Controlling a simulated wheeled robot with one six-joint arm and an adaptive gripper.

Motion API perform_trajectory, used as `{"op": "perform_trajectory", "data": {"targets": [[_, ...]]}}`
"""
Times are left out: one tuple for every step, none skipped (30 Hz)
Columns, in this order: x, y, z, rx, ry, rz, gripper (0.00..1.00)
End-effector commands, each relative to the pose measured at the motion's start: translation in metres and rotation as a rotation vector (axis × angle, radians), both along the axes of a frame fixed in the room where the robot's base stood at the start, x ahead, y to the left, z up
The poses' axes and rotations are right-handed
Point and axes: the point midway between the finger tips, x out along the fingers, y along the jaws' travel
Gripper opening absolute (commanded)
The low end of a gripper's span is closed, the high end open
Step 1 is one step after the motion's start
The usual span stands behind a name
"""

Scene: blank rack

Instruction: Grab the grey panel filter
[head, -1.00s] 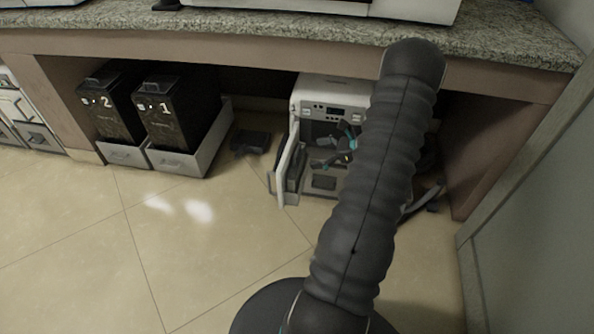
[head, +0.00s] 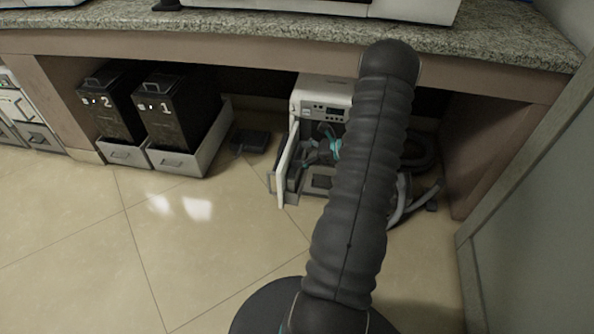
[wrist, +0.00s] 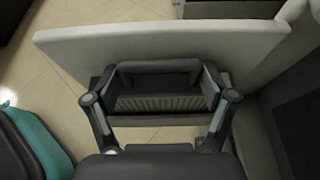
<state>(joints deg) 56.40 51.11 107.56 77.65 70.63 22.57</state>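The grey panel filter (wrist: 165,102) shows in the wrist view as a dark grey frame with a handle bar and a pleated face, beside the white door panel. My gripper (wrist: 160,88) has its two fingers spread wide, one on each side of the filter. The fingertips are very near its sides; whether they touch cannot be told. In the head view my gripper (head: 312,158) is inside the open front of the white machine, near the door; the filter there is small and mostly hidden by my gripper and arm.
The white machine (head: 325,90) stands under the counter with its door (head: 287,165) swung open to the left. Two black boxes (head: 178,118) in grey trays and a dark pedal-like object (head: 250,141) are further left. A hose (head: 402,200) lies to the right. Floor in front is clear.

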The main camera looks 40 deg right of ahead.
Motion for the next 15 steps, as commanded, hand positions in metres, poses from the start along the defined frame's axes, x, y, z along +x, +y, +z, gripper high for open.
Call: {"op": "perform_trajectory", "data": {"targets": [[-0.0001, 0.0, -0.0002, 0.0, 0.0, 0.0, 0.55], [-0.0001, 0.0, -0.0002, 0.0, 0.0, 0.0, 0.47], [-0.0001, 0.0, -0.0002, 0.0, 0.0, 0.0, 0.38], [-0.0002, 0.0001, -0.0003, 0.0, 0.0, 0.0, 0.3], [-0.0002, 0.0001, -0.0003, 0.0, 0.0, 0.0, 0.23], [-0.0001, 0.0, 0.0001, 0.0, 0.0, 0.0, 0.17], [-0.0001, 0.0, 0.0, 0.0, 0.0, 0.0, 0.17], [-0.0001, 0.0, 0.0, 0.0, 0.0, 0.0, 0.17], [-0.0001, 0.0, 0.0, 0.0, 0.0, 0.0, 0.17], [-0.0001, 0.0, 0.0, 0.0, 0.0, 0.0, 0.17], [-0.0001, 0.0, 0.0, 0.0, 0.0, 0.0, 0.17], [-0.0002, 0.0, 0.0002, 0.0, 0.0, 0.0, 0.17], [-0.0002, 0.0, 0.0005, 0.0, 0.0, 0.0, 0.17], [-0.0001, 0.0, 0.0011, 0.0, 0.0, 0.0, 0.17], [-0.0001, -0.0001, 0.0022, 0.0, 0.0, 0.0, 0.17]]}}
